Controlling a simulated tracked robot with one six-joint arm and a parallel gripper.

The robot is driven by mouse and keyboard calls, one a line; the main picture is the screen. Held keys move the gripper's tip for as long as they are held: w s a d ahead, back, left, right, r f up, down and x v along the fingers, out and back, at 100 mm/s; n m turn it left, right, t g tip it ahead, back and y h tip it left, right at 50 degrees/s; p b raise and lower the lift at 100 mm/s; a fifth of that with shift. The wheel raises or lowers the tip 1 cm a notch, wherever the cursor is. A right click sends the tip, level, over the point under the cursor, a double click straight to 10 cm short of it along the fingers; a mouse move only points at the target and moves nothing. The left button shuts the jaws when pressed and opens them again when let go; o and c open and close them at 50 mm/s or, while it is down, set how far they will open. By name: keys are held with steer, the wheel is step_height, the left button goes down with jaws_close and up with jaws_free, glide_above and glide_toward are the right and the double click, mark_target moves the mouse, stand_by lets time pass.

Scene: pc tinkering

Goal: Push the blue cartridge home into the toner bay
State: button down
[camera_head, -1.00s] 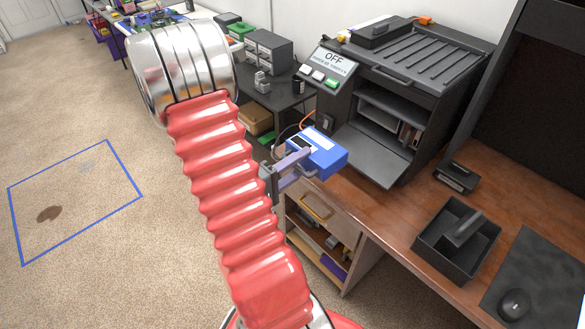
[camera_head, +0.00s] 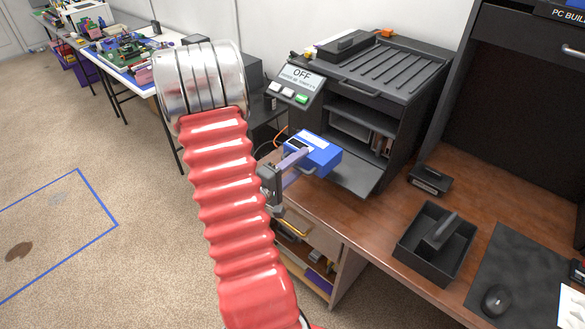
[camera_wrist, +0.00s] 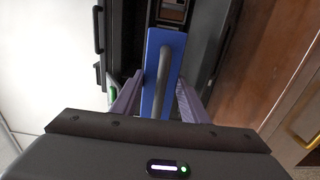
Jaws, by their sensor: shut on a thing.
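The cartridge is outside the bay.
A black tray (camera_head: 432,265), a small black box (camera_head: 430,180) and a mouse (camera_head: 496,300) on a mat lie on the brown desk to the right.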

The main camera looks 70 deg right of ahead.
steer(key=x, duration=0.5)
steer(key=shift+s+d, duration=0.2)
steer(key=shift+d, duration=0.15)
steer(key=shift+f+x, duration=0.2)
steer(key=shift+x, duration=0.9)
steer(key=shift+f+x, duration=0.2)
steer(key=shift+x, duration=0.9)
steer(key=shift+f, duration=0.15)
steer(key=shift+x, duration=1.9)
steer(key=shift+x, duration=3.3)
